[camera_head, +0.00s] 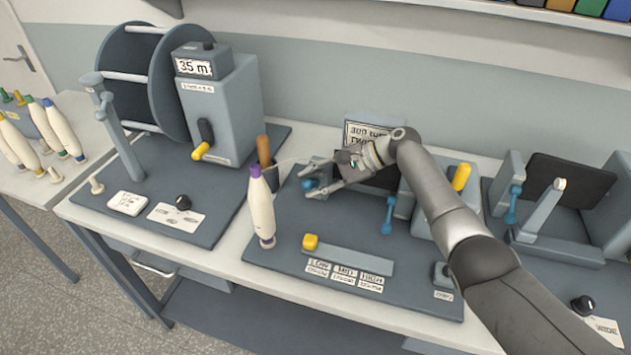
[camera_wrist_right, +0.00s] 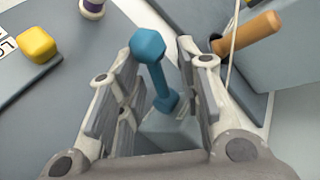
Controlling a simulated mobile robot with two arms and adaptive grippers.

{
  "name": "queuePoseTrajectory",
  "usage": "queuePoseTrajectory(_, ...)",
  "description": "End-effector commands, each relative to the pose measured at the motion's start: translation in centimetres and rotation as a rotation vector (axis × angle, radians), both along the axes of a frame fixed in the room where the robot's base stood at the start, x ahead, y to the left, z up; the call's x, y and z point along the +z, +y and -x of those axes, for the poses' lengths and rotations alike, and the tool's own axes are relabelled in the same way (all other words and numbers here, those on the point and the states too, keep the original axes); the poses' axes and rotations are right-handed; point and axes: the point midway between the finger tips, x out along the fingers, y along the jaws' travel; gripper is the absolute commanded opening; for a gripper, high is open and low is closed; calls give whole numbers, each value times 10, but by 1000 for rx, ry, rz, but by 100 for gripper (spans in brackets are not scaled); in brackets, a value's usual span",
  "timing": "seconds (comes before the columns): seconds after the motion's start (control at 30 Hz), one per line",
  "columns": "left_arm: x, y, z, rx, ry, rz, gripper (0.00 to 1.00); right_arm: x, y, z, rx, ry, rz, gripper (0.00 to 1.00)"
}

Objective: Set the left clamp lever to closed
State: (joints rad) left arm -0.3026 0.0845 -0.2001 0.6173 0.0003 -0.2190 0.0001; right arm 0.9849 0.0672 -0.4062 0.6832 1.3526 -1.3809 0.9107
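The left clamp lever, blue with a faceted knob, stands between the fingers of my right gripper in the right wrist view (camera_wrist_right: 157,72). In the head view only its small blue knob (camera_head: 309,184) shows between the fingertips. My right gripper (camera_head: 307,181) is open around the lever, with a visible gap beside the knob; its fingers also frame the lever in the wrist view (camera_wrist_right: 164,60). A second blue lever (camera_head: 388,215) stands to the right on the same station, clear of the gripper. My left gripper is not in view.
A white bobbin with a purple tip (camera_head: 261,210) stands left of the gripper, near a wooden handle (camera_head: 264,151). A reel machine (camera_head: 222,110) is at left, another station (camera_head: 545,210) at right.

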Motion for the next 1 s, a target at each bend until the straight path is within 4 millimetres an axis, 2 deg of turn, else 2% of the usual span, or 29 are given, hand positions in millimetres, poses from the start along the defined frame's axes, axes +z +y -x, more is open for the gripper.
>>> queuePoseTrajectory(0.17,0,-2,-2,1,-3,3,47,27,1,-1,2,-8,-4,33)
queuePoseTrajectory(0.4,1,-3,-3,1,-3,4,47,80,2,-3,-3,-13,-14,33)
queuePoseTrajectory(0.5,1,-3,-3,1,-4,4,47,91,2,-2,-2,-8,-10,33)
queuePoseTrajectory(0.63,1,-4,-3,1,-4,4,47,98,1,-1,-1,-5,-6,33)
queuePoseTrajectory(1.0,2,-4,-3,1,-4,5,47,99,0,-1,0,0,-2,33)
